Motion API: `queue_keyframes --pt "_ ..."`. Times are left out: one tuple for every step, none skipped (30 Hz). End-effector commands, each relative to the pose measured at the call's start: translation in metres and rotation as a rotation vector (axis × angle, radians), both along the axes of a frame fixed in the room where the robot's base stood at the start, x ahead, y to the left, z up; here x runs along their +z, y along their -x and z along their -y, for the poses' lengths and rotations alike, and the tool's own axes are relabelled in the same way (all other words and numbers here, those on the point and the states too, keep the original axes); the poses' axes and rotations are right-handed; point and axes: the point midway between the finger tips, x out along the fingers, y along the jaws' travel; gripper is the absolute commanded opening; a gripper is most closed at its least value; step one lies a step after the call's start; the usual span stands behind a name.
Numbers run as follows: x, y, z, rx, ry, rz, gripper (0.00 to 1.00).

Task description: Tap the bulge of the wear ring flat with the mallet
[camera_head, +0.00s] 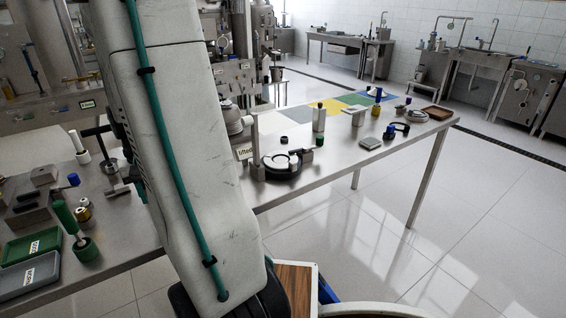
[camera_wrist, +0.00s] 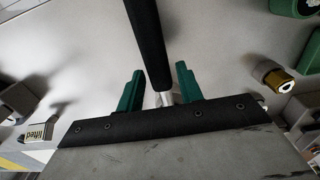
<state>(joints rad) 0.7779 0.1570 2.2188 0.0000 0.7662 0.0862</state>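In the wrist view my gripper (camera_wrist: 160,88) has its two green fingers apart. A long black handle (camera_wrist: 147,35) with a pale metal end runs down between them, with a gap showing on each side. I cannot tell whether this is the mallet's handle.
Green and grey trays (camera_head: 30,245) lie at the front left. A "lifted" sign (camera_head: 245,152) stands by the machine. Coloured mats (camera_head: 330,106) and small parts occupy the table's far right.

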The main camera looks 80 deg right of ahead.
Motion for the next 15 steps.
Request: queue_keyframes --pt "0.000 0.000 0.000 0.000 0.000 0.000 0.21" --pt "0.000 0.000 0.000 0.000 0.000 0.000 0.13" --pt "0.000 0.000 0.000 0.000 0.000 0.000 0.02" --pt "0.000 0.000 0.000 0.000 0.000 0.000 0.00" --pt "0.000 0.000 0.000 0.000 0.000 0.000 0.00" --pt "0.000 0.000 0.000 0.000 0.000 0.000 0.00" --pt "0.001 0.000 0.000 0.000 0.001 0.001 0.00" --pt "0.001 0.000 0.001 0.000 0.002 0.001 0.00" --pt "0.001 0.000 0.001 0.000 0.002 0.001 0.00" --pt "0.002 0.000 0.001 0.000 0.002 0.001 0.00" --pt "0.004 0.000 0.001 0.000 0.002 0.002 0.00" --pt "0.006 -0.001 0.001 -0.001 0.003 0.003 0.00" --pt "0.008 -0.001 0.001 -0.001 0.004 0.003 0.00" --pt "0.011 -0.001 0.001 -0.001 0.004 0.003 0.00" --pt "0.013 -0.001 0.001 -0.001 0.003 0.003 0.00"
